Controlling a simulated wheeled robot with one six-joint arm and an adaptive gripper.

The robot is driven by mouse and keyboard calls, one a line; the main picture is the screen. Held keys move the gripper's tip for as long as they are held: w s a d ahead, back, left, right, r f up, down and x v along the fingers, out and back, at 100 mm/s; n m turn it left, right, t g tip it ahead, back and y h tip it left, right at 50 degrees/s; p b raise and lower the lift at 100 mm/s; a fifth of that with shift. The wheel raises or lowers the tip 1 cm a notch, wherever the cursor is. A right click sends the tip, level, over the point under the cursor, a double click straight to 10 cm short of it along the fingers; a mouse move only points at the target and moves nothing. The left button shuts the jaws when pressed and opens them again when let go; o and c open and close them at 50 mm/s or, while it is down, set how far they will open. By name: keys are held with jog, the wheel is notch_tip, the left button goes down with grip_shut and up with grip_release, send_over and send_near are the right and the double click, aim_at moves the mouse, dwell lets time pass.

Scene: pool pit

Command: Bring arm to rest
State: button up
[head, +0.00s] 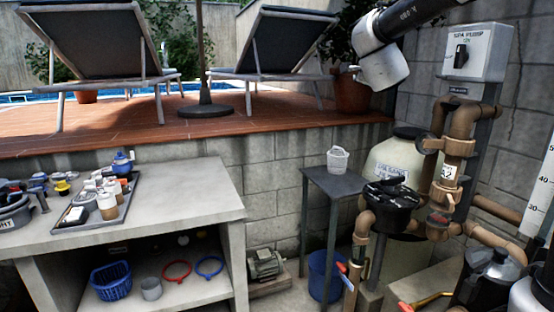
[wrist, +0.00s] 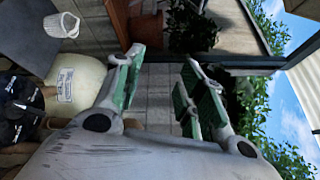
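My gripper (wrist: 160,75) is open in the wrist view, its two green-padded fingers apart with nothing between them. Behind it in that tilted view are a block wall and a potted plant (wrist: 190,28). In the head view a dark and white part of my arm (head: 400,30) reaches in from the top right, raised above the pipework. My fingertips do not show in the head view.
A white basket (head: 337,160) stands on a small grey table (head: 335,185). A concrete bench (head: 190,195) bears a tray (head: 68,222) of bottles at left. Brown pipes (head: 450,150), a tank (head: 385,160) and a grey switch box (head: 478,52) crowd the right.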

jog(key=s+a+f+n+g+y, duration=0.2)
jog(key=s+f+n+g+y, duration=0.25)
jog(key=s+f+n, duration=0.45)
jog(key=s+a+f+n+g+y, duration=0.25)
jog(key=s+f+n+g, duration=0.35)
jog(key=s+n, duration=0.4)
jog(key=s+d+f+n+g+h, duration=0.1)
jog(key=s+d+f, duration=0.1)
jog(key=s+d, duration=0.2)
jog(key=s+d+f+n+g+h, duration=0.1)
jog(key=s+d, duration=0.4)
jog(key=s, duration=0.6)
jog(key=s+d+f+n+g+h, duration=0.1)
jog(key=s+d+f, duration=0.3)
jog(key=s, duration=0.4)
jog(key=shift+s+d+f+n+h, duration=0.15)
jog(key=shift+d+f+n+h, duration=0.1)
jog(key=shift+d+n+h, duration=0.4)
jog(key=shift+a, duration=0.25)
